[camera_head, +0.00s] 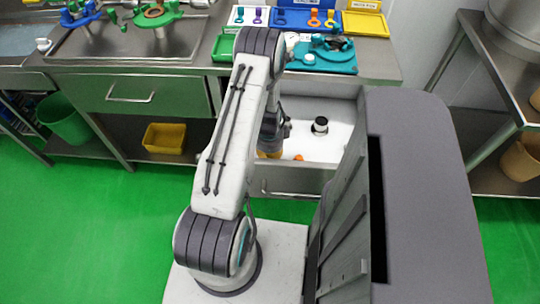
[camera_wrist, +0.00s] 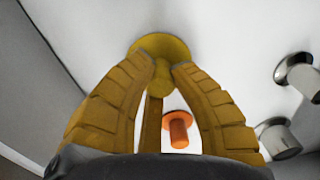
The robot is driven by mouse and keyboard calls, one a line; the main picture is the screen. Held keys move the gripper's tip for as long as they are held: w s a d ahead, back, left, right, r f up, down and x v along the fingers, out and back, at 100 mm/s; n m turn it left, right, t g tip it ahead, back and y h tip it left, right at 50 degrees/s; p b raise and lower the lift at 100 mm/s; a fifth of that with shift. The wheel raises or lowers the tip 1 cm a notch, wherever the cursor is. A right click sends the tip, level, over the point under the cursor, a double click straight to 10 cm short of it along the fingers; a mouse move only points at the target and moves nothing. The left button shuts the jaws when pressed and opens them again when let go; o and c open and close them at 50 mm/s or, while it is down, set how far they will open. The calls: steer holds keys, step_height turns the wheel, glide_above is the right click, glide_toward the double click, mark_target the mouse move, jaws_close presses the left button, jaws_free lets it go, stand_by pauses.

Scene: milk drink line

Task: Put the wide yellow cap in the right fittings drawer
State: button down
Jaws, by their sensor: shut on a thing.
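The wide yellow cap (camera_wrist: 150,42) shows in the wrist view as a yellow disc with a knob. My gripper (camera_wrist: 163,65) is shut on the knob with its ochre fingers, over a white surface. In the head view my gripper (camera_head: 269,152) reaches down into the open right fittings drawer (camera_head: 338,147), and the cap is mostly hidden there by my arm. I cannot tell whether the cap touches the drawer floor.
The drawer also holds an orange fitting (camera_wrist: 178,130) near my fingers and metal fittings (camera_wrist: 279,138) to the right. A dark-topped fitting (camera_head: 320,125) shows in the head view. The left drawer (camera_head: 131,94) is shut. Trays line the counter.

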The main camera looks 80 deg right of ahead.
mark_target(270, 156)
steer(key=shift+f, duration=0.15)
steer(key=c, duration=1.2)
jaws_free()
step_height(270, 156, up, 12)
steer(key=b, duration=0.2)
steer(key=shift+a, duration=0.15)
